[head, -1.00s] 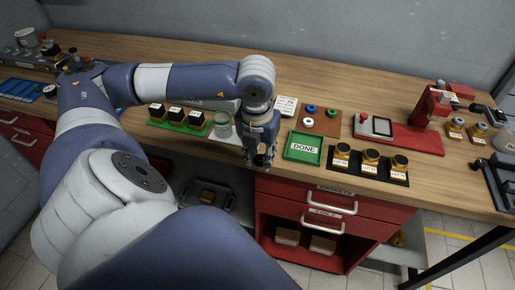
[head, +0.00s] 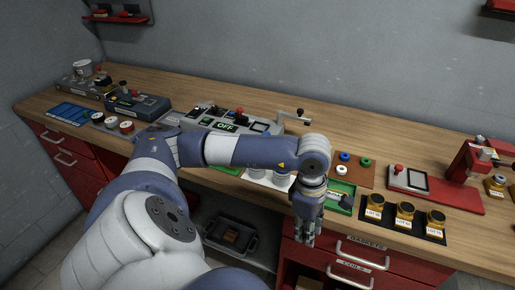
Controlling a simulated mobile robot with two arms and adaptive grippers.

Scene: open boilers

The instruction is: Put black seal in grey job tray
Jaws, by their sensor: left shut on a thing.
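My left gripper (head: 308,238) points down in front of the bench edge, left of the green DONE tray. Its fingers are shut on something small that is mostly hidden. It appears to be the black seal, as only blue, white and green seals show on the brown mat (head: 354,178). A dark grey tray (head: 208,236) with a brown item in it stands on the shelf under the bench, below and left of the gripper. I cannot tell whether this is the grey job tray. My right gripper is not in view.
The green DONE tray (head: 349,188) is partly behind my gripper. Gold pots (head: 405,213) stand on a black mat to the right, near a red press (head: 470,165). A grey machine with an OFF label (head: 226,126) stands behind my arm. Red drawers (head: 385,262) are below.

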